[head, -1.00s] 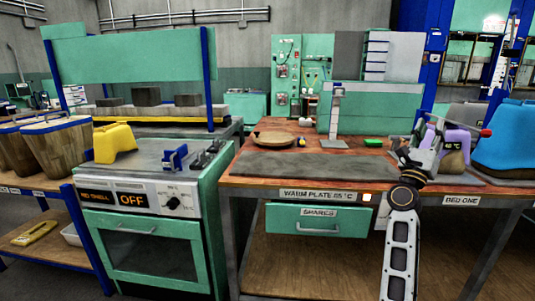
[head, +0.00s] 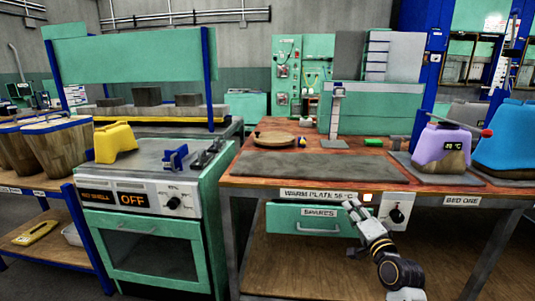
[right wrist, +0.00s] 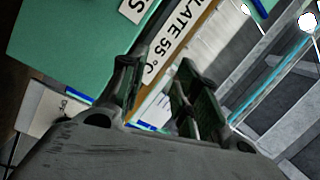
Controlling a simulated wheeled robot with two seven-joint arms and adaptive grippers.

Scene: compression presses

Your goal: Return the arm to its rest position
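My right gripper (head: 352,228) is low in front of the bench, near the right end of the green SPARES drawer (head: 316,219). It is open, and no object shows between its fingers. In the right wrist view the two fingers (right wrist: 158,72) stand apart, with the WARM PLATE label (right wrist: 172,38) and the green drawer front beyond them. The purple-topped block (head: 440,144) with a small display stands on the bench, apart from the gripper. My left gripper is not in view.
A knob panel (head: 395,211) is right of the drawer. A blue block (head: 503,138) stands at the far right. A green oven unit (head: 155,258) and a yellow block (head: 114,143) are at left.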

